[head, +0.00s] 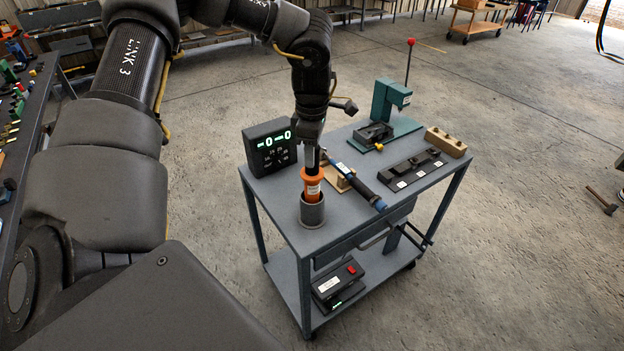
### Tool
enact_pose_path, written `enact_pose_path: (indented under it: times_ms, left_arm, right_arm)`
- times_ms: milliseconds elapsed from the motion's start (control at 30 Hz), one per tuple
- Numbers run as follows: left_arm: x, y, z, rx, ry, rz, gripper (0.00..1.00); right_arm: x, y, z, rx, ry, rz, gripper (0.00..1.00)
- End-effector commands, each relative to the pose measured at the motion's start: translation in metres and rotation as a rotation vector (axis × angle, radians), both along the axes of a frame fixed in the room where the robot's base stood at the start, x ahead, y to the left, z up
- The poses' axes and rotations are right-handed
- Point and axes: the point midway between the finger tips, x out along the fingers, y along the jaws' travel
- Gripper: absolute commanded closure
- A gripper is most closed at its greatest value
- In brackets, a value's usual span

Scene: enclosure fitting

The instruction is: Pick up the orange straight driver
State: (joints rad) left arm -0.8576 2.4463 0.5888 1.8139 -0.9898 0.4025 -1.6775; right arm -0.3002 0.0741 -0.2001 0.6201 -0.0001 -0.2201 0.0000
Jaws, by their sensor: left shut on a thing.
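The orange straight driver (312,186) stands upright at the front left of the grey cart (283,205). Its lower end is inside a grey cylindrical holder (312,213). My left gripper (313,163) is above the holder and shut on the top of the driver. The fingertips are small and partly hidden, so the exact grip is hard to make out. My right gripper is not in the head view.
A black display box (270,147) stands left of the driver. A dark and blue tool (362,188) lies on a wooden rest just right of it. A green press (386,110), a black tray (413,169) and a wooden block (446,142) stand further right.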

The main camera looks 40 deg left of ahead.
Motion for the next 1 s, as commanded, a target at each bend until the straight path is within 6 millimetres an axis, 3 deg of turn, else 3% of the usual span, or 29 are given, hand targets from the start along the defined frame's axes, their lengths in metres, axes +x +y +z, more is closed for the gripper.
enact_pose_path:
  times_ms: [267,467,667,1000]
  left_arm:
    - [0.001,0.0,0.003,0.0,-0.004,0.0,1.0]
    - [0.002,0.0,0.017,0.001,-0.006,0.0,1.0]
    - [0.002,0.0,0.049,0.002,-0.009,-0.001,1.0]
    - [0.001,-0.001,0.12,-0.001,-0.007,0.002,1.0]
  right_arm:
    - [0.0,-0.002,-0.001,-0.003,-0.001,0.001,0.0]
    - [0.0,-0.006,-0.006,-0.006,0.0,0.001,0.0]
    - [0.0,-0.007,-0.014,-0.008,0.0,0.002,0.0]
    - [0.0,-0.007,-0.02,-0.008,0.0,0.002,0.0]
